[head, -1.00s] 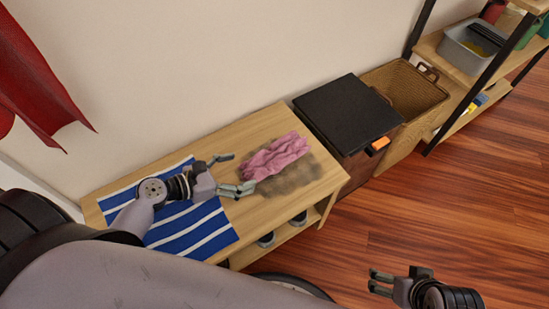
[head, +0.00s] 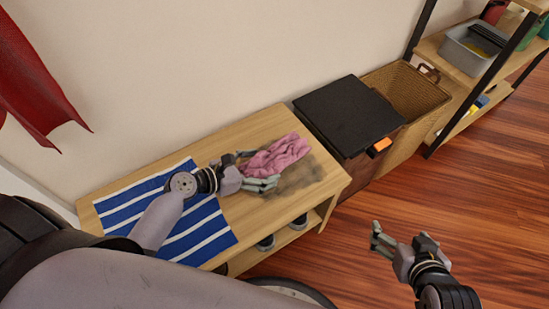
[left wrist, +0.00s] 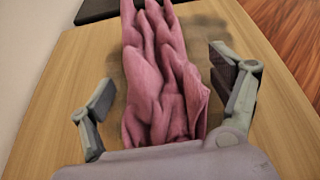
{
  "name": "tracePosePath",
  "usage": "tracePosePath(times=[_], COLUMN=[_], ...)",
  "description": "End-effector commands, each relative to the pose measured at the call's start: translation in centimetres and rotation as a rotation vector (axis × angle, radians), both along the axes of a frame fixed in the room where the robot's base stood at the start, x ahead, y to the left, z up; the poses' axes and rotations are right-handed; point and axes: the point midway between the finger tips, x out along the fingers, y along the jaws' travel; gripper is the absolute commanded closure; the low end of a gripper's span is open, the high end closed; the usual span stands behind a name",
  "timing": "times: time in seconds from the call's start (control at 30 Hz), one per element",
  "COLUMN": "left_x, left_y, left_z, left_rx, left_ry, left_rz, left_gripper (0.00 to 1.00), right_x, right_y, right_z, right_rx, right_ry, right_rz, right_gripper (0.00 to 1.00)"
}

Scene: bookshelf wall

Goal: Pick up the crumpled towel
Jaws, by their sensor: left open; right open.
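The crumpled towel (head: 278,156) is pink and lies bunched on a wooden bench (head: 255,128), over a dark smudged patch (head: 300,177). It also fills the middle of the left wrist view (left wrist: 155,85). My left gripper (head: 258,168) is open at the towel's left end. In the left wrist view its two fingers (left wrist: 165,95) stand on either side of the towel, apart from it. The towel's near end is hidden behind the gripper's body. My right gripper (head: 395,238) is open and empty, over the floor to the right of the bench.
A blue and white striped cloth (head: 207,235) lies on the bench's left part. A black-lidded box (head: 347,112) and a wicker basket (head: 405,92) stand to the right. Shoes (head: 298,222) sit on the bench's lower shelf. A shelf rack (head: 440,45) stands at the upper right.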

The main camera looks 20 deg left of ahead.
Motion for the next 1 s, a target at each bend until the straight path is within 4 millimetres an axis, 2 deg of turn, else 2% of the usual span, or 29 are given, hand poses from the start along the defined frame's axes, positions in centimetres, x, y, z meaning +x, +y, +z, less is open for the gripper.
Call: tracePosePath(times=[0.07,0.77,1.0], left_x=[-0.01,-0.04,-0.03], left_y=[0.01,0.03,0.02], left_z=[0.02,0.02,0.04], left_rx=[0.000,0.000,0.000], left_ry=[0.000,0.000,0.000], left_rz=[0.000,0.000,0.000], left_gripper=[0.17,0.64,0.65], right_x=[-0.01,-0.05,-0.05], right_y=[0.00,-0.01,-0.01], right_z=[0.00,-0.02,-0.01], right_rx=[0.000,-0.001,-0.001], right_ry=[0.001,0.003,0.003], right_rz=[0.000,0.000,0.000], right_gripper=[0.19,0.19,0.19])
